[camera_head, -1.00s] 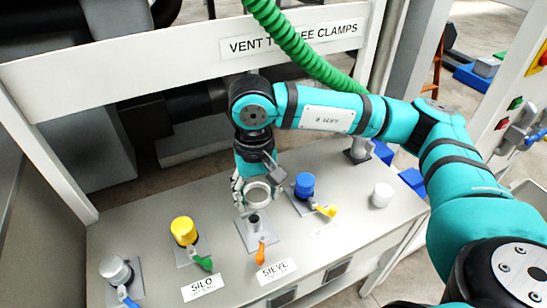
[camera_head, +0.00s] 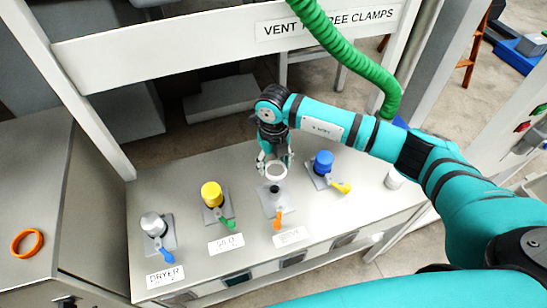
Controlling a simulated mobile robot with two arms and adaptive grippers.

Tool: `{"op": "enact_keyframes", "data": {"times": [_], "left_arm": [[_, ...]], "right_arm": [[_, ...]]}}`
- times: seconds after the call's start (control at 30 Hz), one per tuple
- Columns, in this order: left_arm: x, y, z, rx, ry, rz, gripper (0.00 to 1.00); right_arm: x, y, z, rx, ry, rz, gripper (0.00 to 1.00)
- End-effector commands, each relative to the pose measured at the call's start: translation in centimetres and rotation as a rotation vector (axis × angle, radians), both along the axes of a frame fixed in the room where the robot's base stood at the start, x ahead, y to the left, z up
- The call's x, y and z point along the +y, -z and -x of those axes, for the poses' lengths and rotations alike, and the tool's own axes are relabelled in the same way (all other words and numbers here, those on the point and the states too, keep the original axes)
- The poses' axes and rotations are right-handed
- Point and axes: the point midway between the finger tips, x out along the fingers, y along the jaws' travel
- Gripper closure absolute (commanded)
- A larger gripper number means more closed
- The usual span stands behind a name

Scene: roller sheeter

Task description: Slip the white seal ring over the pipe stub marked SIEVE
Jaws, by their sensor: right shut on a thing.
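My right gripper (camera_head: 274,163) is shut on the white seal ring (camera_head: 277,178). The ring is held roughly level, close to the pipe stub (camera_head: 274,189) with a dark top. In this view the ring shows just behind and above the stub's top; I see no part of the stub through it. The stub stands upright on a grey plate with an orange lever (camera_head: 278,217). Its label (camera_head: 290,236) is blurred now but read SIEVE a second ago. My left gripper is not in view.
A blue-capped stub (camera_head: 323,162) with a yellow lever stands close right. A yellow-capped stub (camera_head: 211,194) and a grey-capped one (camera_head: 153,224) stand left. A white cylinder (camera_head: 396,179) is at the right. An orange ring (camera_head: 27,243) lies on the left cabinet. A green hose (camera_head: 345,55) hangs above.

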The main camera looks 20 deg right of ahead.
Motion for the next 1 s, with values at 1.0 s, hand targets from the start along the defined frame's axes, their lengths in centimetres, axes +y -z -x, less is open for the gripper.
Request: {"op": "enact_keyframes", "data": {"times": [1.0], "left_arm": [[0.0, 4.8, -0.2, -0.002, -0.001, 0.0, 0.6]], "right_arm": [[0.0, 8.2, -0.1, -0.001, 0.138, 0.0, 0.66]]}}
